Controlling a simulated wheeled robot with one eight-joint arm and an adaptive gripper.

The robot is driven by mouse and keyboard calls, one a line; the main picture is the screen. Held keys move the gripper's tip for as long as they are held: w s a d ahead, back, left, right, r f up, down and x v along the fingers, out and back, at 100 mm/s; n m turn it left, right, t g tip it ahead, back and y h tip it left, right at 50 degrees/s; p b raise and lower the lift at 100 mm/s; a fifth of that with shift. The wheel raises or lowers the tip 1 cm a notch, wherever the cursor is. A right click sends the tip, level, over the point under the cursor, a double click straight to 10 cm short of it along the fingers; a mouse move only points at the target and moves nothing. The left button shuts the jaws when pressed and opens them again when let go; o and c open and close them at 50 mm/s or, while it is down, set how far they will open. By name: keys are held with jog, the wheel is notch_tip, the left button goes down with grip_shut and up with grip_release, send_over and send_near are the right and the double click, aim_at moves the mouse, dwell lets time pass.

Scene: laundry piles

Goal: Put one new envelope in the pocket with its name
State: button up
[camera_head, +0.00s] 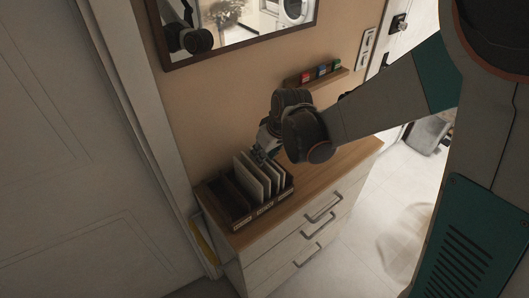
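A dark sorter (236,211) with pockets stands on the wooden top of a dresser. Pale labels (265,208) run along its front edge; their writing is too small to read. Several whitish envelopes (251,179) stand upright in its middle and right part. The left pocket looks dark and empty. My gripper (261,156) points down at the upper right end of the envelopes, just above or touching them; I cannot tell which. Its fingers are small and partly hidden by my wrist, so I cannot see whether they hold an envelope.
The dresser (305,228) has several handled drawers, and its top is bare right of the sorter. A small wall shelf (318,80) holds red, blue and green items behind my arm. A mirror (238,30) hangs above. A white door (70,150) is at left; floor is open at right.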

dwell(0.3)
jog(key=v, duration=1.2)
jog(key=shift+s, duration=0.1)
jog(key=s+d+f+m+t+h+b, duration=0.2)
jog(key=s+d+m+b, duration=0.4)
jog(key=s+d, duration=0.7)
jog(key=s+f+t+b, duration=0.1)
jog(key=s, duration=0.2)
jog(key=shift+s+d+f+m+h, duration=0.2)
jog(key=shift+d+f+m+h, duration=0.1)
jog(key=shift+m, duration=0.1)
